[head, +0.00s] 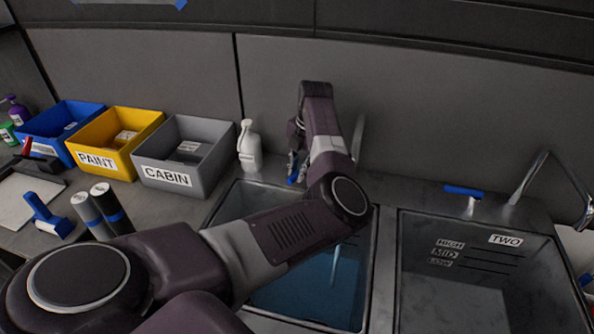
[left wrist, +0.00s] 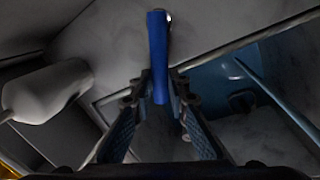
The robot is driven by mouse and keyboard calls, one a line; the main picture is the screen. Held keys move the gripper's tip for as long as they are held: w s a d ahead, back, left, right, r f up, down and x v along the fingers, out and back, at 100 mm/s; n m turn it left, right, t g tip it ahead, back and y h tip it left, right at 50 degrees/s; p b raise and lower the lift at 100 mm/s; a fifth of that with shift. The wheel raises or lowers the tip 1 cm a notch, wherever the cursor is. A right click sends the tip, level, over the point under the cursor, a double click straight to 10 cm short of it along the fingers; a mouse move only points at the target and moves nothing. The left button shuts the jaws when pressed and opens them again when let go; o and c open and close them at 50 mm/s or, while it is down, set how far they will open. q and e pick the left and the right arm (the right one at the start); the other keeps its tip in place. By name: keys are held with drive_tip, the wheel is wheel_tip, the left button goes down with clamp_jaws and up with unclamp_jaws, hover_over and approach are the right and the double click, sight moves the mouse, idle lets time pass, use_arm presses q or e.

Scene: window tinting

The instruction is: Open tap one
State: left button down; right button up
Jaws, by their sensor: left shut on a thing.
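My left gripper (head: 296,165) is at the back edge of the left sink. In the left wrist view, its fingers (left wrist: 163,92) are shut on the blue handle (left wrist: 158,45) of tap one. In the head view, my arm hides most of that tap. Its grey spout (head: 358,137) shows to the right of the arm. The left sink (head: 300,292) looks blue inside, with a thin pale streak (head: 335,268) that looks like running water. My right gripper cannot be made out.
Tap two's blue handle (head: 462,191) and grey spout (head: 533,178) stand behind the right sink (head: 480,290), labelled TWO. A white bottle (head: 249,148) stands left of my gripper. Blue (head: 62,120), yellow (head: 118,138) and grey bins (head: 185,152) line the back left.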

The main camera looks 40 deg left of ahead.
use_arm(q)
drive_tip(key=shift+r, duration=0.1)
drive_tip(key=c, duration=1.8)
unclamp_jaws()
drive_tip(key=shift+c, duration=0.2)
wheel_tip(320, 180, up, 12)
drive_tip(key=d, duration=0.2)
drive_tip(key=shift+d, duration=0.2)
